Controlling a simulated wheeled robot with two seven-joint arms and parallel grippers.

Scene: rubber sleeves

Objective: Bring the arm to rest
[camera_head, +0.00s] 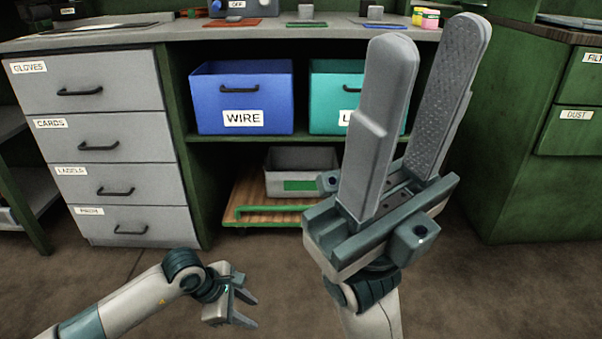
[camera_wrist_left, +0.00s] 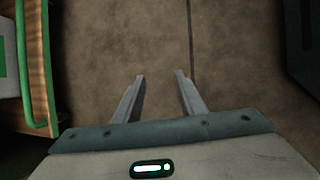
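My right gripper (camera_head: 432,90) is raised large in the foreground of the head view, fingers pointing up. Its two long grey fingers stand apart with nothing between them. My left gripper (camera_head: 250,309) is low at the bottom of the head view, over the brown floor (camera_head: 290,290). In the left wrist view, the two fingers of the left gripper (camera_wrist_left: 158,78) are apart, with only bare floor between and beyond them.
A grey drawer cabinet (camera_head: 95,130) stands at the left. A blue WIRE bin (camera_head: 240,85) and a teal bin (camera_head: 332,95) sit on the shelf. Below is a low wooden trolley (camera_head: 250,190) with a grey bin (camera_head: 300,165). A green cabinet (camera_head: 510,130) stands at the right.

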